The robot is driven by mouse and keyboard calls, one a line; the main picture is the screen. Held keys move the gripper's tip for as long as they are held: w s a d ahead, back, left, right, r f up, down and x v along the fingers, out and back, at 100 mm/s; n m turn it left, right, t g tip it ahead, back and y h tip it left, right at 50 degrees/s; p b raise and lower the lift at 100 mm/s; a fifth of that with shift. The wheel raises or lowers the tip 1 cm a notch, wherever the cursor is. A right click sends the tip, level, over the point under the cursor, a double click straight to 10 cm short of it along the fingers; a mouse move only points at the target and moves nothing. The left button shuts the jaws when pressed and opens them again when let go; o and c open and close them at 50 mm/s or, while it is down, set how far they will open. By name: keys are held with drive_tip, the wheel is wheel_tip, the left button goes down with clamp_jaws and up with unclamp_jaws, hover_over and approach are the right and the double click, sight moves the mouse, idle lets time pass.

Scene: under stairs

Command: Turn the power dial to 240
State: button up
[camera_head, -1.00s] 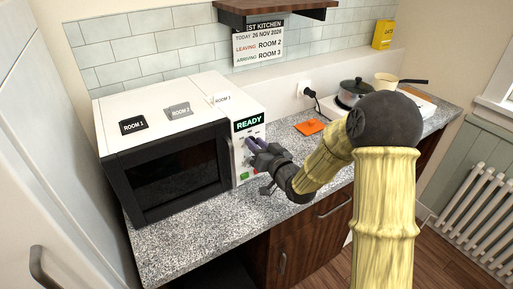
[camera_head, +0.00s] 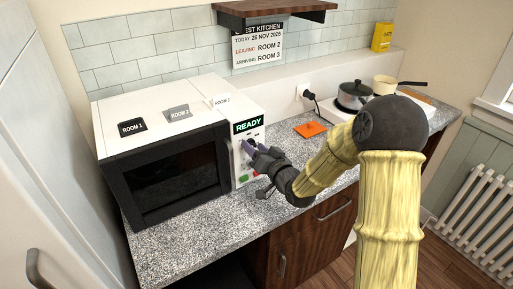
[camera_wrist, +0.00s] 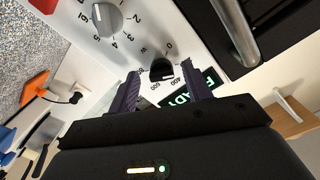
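The white and black microwave (camera_head: 165,110) stands on the counter, with its control panel at its right front. Its green READY display (camera_head: 248,124) also shows in the wrist view (camera_wrist: 198,88). My gripper (camera_wrist: 164,88) faces the panel, with one dark finger on each side of the power dial and gaps between. In the head view my gripper (camera_head: 250,150) hides the dial.
A grey numbered dial (camera_wrist: 107,20) and a red button (camera_wrist: 44,5) sit beside the power dial. The dark door handle (camera_wrist: 232,30) is close on the other side. An orange item (camera_head: 311,129) and a pot (camera_head: 355,94) are on the counter to the right.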

drive_tip(key=shift+r, duration=0.2)
drive_tip(key=shift+s+d, duration=0.15)
drive_tip(key=b+v, duration=1.2)
drive_tip(key=v, duration=0.5)
drive_tip(key=shift+f, duration=0.15)
